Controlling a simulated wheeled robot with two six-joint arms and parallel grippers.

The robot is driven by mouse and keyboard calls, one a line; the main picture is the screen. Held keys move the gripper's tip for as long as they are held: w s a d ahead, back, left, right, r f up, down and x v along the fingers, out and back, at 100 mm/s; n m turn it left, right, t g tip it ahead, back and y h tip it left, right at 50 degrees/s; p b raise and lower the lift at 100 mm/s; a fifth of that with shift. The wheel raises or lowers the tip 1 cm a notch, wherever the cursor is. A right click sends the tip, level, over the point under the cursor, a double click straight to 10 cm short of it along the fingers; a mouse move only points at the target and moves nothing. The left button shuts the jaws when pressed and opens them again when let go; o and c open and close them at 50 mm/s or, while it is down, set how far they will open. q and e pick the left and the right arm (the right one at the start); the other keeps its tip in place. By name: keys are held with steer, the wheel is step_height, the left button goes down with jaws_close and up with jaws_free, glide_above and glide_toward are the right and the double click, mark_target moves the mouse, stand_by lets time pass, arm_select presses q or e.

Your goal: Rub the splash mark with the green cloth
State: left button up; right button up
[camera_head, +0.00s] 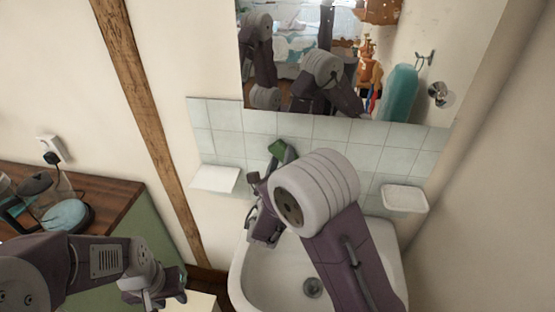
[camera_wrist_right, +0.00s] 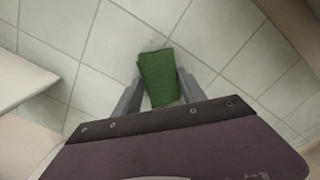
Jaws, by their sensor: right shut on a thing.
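The green cloth (camera_head: 277,148) is against or just in front of the pale tiles above the sink. It also shows in the right wrist view (camera_wrist_right: 158,72), between the two grey fingers. My right gripper (camera_head: 268,165) is shut on the cloth, and its arm reaches over the sink. I cannot make out the splash mark clearly; only a faint speck shows on the tile just above the cloth in the right wrist view. Whether the cloth touches the tiles is hard to tell. My left gripper (camera_head: 165,297) is low at the left, away from the sink; its fingers are unclear.
A white sink (camera_head: 262,283) stands below my right arm. A white shelf (camera_head: 214,179) is left of the cloth and a soap dish (camera_head: 404,198) is to the right. A mirror (camera_head: 310,100) hangs above the tiles. A wooden counter (camera_head: 108,195) is at left.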

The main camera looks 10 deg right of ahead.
mark_target(271, 153)
steer(key=shift+w, duration=0.15)
steer(key=shift+w+a, duration=0.25)
steer(key=shift+a, duration=0.4)
steer(key=shift+w+a, duration=0.2)
steer(key=shift+a, duration=0.4)
steer(key=shift+w+a, duration=0.25)
steer(key=shift+a, duration=0.4)
steer(key=shift+d+r+p, duration=0.1)
steer(key=shift+r+p, duration=0.45)
steer(key=shift+p, duration=0.1)
steer(key=shift+s+d+f, duration=0.1)
steer(key=shift+d+f, duration=0.05)
steer(key=shift+d, duration=0.2)
steer(key=shift+s+d+b, duration=0.25)
steer(key=shift+s+d, duration=0.1)
steer(key=shift+d, duration=0.45)
steer(key=shift+s+d+b, duration=0.25)
steer(key=shift+s+d, duration=0.1)
steer(key=shift+d, duration=0.4)
